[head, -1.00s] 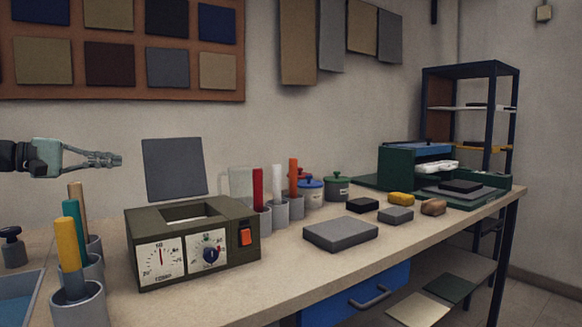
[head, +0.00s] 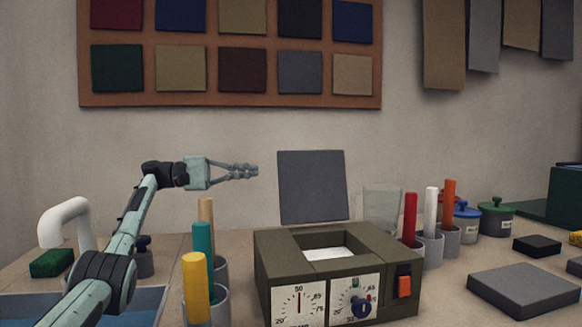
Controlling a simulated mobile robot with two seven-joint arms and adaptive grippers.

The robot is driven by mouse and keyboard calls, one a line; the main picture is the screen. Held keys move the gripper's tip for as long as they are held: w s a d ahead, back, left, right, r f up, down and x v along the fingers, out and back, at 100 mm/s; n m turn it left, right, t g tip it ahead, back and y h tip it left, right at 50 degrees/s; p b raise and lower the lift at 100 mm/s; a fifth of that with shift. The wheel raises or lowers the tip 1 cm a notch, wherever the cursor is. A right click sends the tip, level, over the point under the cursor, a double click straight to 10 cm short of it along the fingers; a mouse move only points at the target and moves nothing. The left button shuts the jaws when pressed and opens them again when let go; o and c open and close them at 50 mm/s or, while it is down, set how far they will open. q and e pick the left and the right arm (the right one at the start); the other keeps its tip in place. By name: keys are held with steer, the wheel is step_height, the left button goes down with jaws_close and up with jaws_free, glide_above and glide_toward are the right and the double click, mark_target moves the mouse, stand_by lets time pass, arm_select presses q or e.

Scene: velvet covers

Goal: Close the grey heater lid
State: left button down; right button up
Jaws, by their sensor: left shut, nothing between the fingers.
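The grey heater lid (head: 312,187) stands upright, open, at the back edge of the olive-green heater (head: 270,262). The heater's square top opening is uncovered and shows a pale inside. Dials and an orange switch are on its front. My left gripper (head: 254,171) is shut and empty. It points right, just left of the lid's upper part in the picture, with a small gap of wall between them. How far it is from the lid in depth is hard to tell. My right gripper is not in view.
A white tap (head: 66,218) and blue basin (head: 140,302) are at left. A grey slab (head: 524,290) lies at right. The air above the heater is clear.

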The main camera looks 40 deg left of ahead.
mark_target(293, 167)
arm_select(q)
steer(key=shift+w+d+r+p, duration=0.1)
steer(key=shift+w+d+r, duration=0.35)
steer(key=shift+d, duration=1.4)
steer(key=shift+w+d+r+p, duration=0.15)
steer(key=shift+w+d, duration=0.55)
steer(key=shift+d, duration=1.1)
steer(key=shift+w+d+r+p, duration=0.15)
steer(key=shift+w+d, duration=0.45)
steer(key=shift+d, duration=1.25)
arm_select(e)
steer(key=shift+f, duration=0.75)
arm_select(q)
steer(key=shift+d, duration=0.1)
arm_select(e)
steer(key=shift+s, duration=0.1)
